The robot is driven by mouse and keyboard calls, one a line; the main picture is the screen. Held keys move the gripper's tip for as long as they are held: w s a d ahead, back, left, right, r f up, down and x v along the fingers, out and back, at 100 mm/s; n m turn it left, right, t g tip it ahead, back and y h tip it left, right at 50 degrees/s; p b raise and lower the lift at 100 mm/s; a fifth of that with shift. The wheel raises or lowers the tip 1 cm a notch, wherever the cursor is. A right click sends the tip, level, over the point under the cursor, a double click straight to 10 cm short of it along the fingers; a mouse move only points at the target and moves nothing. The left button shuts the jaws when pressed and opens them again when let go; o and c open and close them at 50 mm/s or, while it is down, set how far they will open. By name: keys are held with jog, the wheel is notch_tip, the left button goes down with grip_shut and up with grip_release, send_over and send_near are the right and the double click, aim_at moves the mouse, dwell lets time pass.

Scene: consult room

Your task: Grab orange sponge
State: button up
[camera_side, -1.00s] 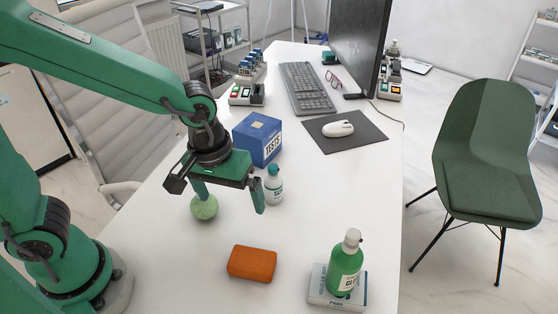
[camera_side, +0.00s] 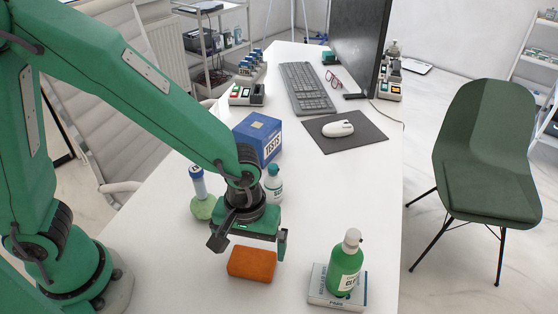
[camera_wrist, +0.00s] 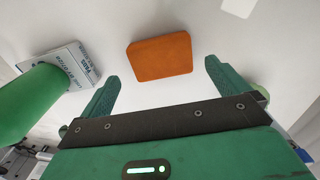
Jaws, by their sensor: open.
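The orange sponge (camera_side: 252,263) lies flat on the white table in the side view. It also shows in the wrist view (camera_wrist: 160,57), ahead of the fingertips and roughly between their lines. My gripper (camera_side: 250,252) is open and empty, above and just behind the sponge in the side view. In the wrist view both green fingers of my gripper (camera_wrist: 161,72) are spread apart with nothing between them.
A green bottle (camera_side: 345,266) stands on a small box (camera_side: 318,288) right of the sponge. A blue box (camera_side: 257,138), a white bottle (camera_side: 274,184) and a tube in a round green holder (camera_side: 201,207) stand behind my gripper. The table in front of the sponge is clear.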

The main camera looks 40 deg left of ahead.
aim_at(252, 259)
jog(key=shift+f, duration=0.4)
jog(key=shift+w+a+f, duration=0.1)
jog(key=shift+f, duration=2.5)
jog(key=c, duration=0.8)
